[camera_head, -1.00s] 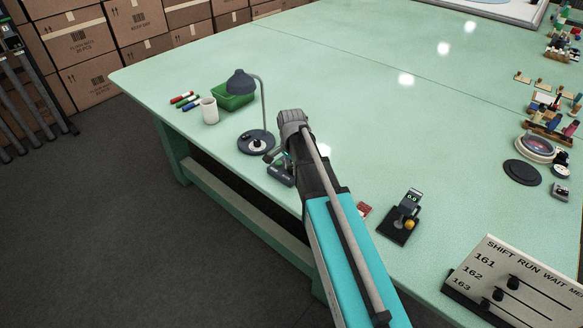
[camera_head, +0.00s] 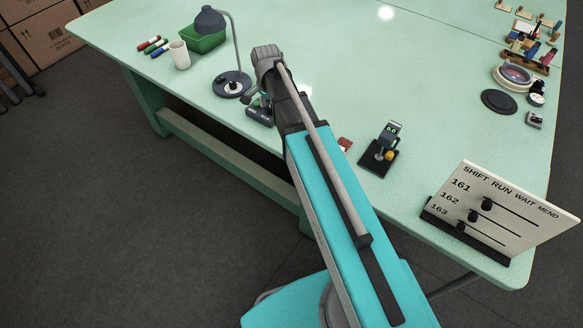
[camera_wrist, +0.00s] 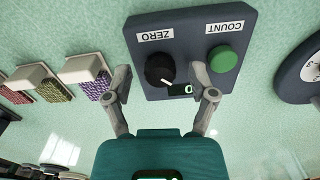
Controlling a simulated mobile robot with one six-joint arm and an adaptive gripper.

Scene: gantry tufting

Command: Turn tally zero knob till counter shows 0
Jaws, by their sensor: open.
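The dark tally box (camera_wrist: 190,22) has a ZERO label, a COUNT label and a green button (camera_wrist: 223,59) in the wrist view. The black zero knob (camera_wrist: 159,69) with a white pointer sits under the ZERO label. A small dark counter window (camera_wrist: 181,89) beside it seems to read 0, seen upside down; I cannot be sure of all its digits. My gripper (camera_wrist: 164,84) is open, one finger on each side of the knob and window, with no clear contact. In the head view the tally box (camera_head: 260,113) is partly hidden by my arm.
A lamp (camera_head: 232,84) stands close to the tally box, beside a cup (camera_head: 179,55) and green bin (camera_head: 204,41). Coloured swatches (camera_wrist: 92,83) lie left in the wrist view. A small display stand (camera_head: 380,158) and a slider board (camera_head: 500,205) stand rightward. Mid-table is clear.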

